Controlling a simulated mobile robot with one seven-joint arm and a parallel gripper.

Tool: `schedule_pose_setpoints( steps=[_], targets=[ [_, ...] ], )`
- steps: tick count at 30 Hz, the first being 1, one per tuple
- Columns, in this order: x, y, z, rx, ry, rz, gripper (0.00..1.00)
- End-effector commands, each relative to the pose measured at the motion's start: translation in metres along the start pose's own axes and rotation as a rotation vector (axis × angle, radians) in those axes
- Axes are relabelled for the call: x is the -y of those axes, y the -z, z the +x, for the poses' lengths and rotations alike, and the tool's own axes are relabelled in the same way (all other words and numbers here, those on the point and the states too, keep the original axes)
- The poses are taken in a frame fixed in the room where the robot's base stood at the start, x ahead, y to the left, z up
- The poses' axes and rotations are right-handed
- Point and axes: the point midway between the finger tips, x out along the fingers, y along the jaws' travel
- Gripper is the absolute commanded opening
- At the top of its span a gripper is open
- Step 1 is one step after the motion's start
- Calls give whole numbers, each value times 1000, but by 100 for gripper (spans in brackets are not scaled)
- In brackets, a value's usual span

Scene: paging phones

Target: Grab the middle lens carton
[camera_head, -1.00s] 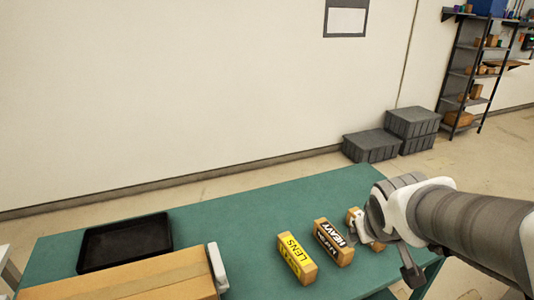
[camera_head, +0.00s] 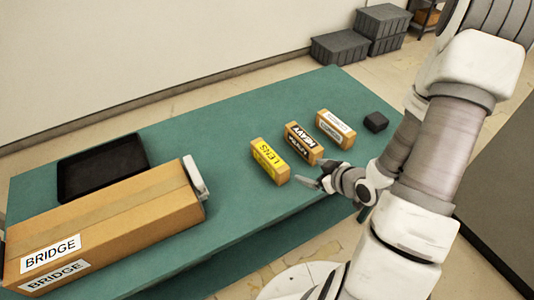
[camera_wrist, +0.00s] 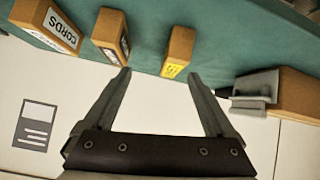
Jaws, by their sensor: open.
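Three small cardboard cartons stand in a row on the green table. The lens carton (camera_head: 270,160), with a yellow LENS label, is the leftmost in the head view, not the middle one. The middle carton (camera_head: 303,143) has a black HEAVY label. The right carton (camera_head: 335,129) has white labels, reading CORDS in the wrist view (camera_wrist: 48,26). My gripper (camera_head: 315,174) is open and empty at the table's front edge, near the lens and HEAVY cartons. In the wrist view, the lens carton (camera_wrist: 179,48) and HEAVY carton (camera_wrist: 108,38) are beyond the fingertips (camera_wrist: 158,74), apparently untouched.
A long BRIDGE box (camera_head: 120,225) with a grey object (camera_head: 194,177) at its end lies on the left. Behind it is a black tray (camera_head: 140,146). A small black block (camera_head: 376,121) sits right of the cartons. The table's back middle (camera_head: 235,110) is clear.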

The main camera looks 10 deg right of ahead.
Motion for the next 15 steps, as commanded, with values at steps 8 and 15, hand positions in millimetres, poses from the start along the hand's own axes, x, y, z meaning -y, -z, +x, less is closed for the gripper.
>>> schedule_pose_setpoints(
  steps=[8,15],
  targets=[
    [28,-6,2,-228,34,110,90],
    [32,-4,6,-290,31,134,90]
  ],
)
